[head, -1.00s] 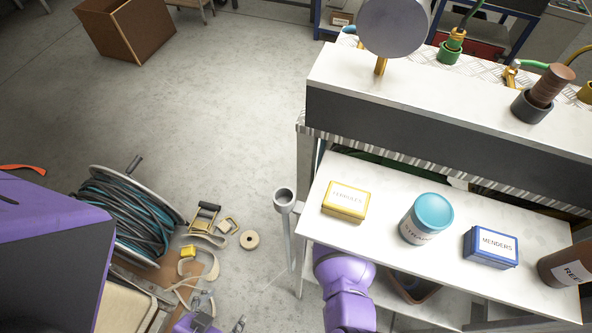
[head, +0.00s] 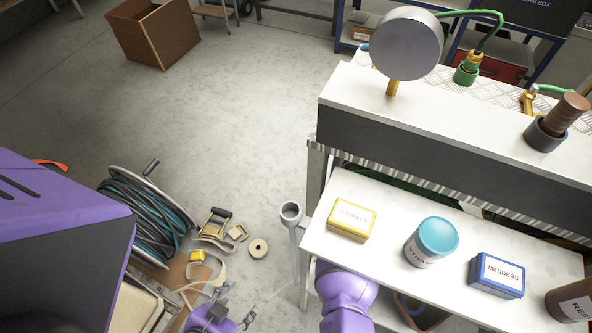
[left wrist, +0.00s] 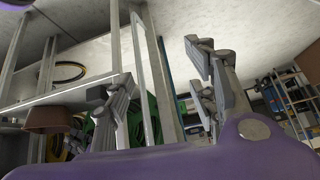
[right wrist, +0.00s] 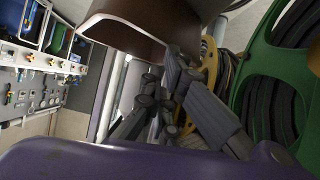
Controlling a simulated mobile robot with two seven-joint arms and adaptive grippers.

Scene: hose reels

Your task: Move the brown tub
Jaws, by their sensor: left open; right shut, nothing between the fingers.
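A brown tub (head: 572,301) with a white label starting "REE" stands on the white shelf at the right edge of the head view, partly cut off. A brown, open-topped container (head: 424,311) shows partly below the shelf's front edge. A large brown thing (right wrist: 150,18) is close in front of my right gripper (right wrist: 168,75); I cannot tell which of these it is. My right gripper is shut and empty; the head view hides it. My left gripper (head: 212,314) is open and empty, low at the bottom of the head view; its fingers also show in the left wrist view (left wrist: 160,80).
The white shelf (head: 395,258) also bears a yellow box (head: 351,219), a teal-lidded jar (head: 432,242) and a blue "MENDERS" box (head: 497,275).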

